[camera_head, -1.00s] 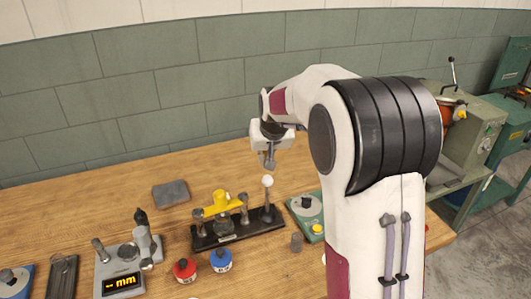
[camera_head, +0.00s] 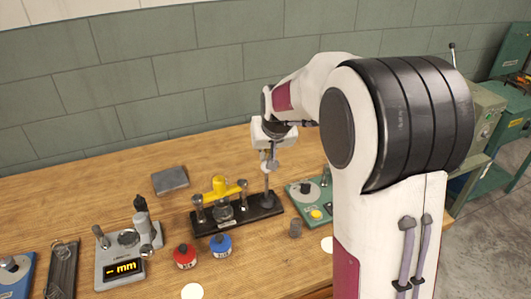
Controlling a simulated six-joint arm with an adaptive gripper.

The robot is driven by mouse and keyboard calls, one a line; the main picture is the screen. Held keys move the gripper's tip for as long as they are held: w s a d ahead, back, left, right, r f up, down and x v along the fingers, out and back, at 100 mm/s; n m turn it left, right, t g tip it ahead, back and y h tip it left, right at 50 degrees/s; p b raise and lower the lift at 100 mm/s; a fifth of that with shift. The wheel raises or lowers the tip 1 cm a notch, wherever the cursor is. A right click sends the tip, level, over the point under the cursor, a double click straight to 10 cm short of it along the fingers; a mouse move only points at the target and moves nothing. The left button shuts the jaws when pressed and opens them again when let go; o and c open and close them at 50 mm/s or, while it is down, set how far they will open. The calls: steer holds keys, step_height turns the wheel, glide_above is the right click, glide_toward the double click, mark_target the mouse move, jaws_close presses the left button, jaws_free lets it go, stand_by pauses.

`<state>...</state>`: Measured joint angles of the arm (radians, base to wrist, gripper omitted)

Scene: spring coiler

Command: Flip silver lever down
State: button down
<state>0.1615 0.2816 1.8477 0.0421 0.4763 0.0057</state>
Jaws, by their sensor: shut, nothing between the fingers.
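The silver lever (camera_head: 267,187) stands upright at the right end of a black base (camera_head: 240,217), which carries a yellow bar (camera_head: 220,192) and short silver posts. My gripper (camera_head: 270,165) is shut and points down directly over the lever's top. The lever's white ball is hidden behind the fingers. They overlap the lever's top in this view, but I cannot tell whether they touch it.
A green device (camera_head: 311,204) stands close right of the black base. A grey gauge (camera_head: 110,254) is at left. The wooden table behind is mostly clear.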

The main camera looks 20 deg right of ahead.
steer(key=shift+s, duration=0.15)
steer(key=shift+s, duration=0.75)
steer(key=s+f, duration=0.2)
steer(key=s, duration=0.5)
steer(key=shift+s, duration=0.2)
steer(key=w+d+r, duration=0.1)
steer(key=w+r, duration=0.3)
steer(key=s+r, duration=0.4)
steer(key=s, duration=0.4)
steer(key=shift+s+a+r, duration=0.3)
steer(key=shift+r, duration=0.05)
stand_by(0.6)
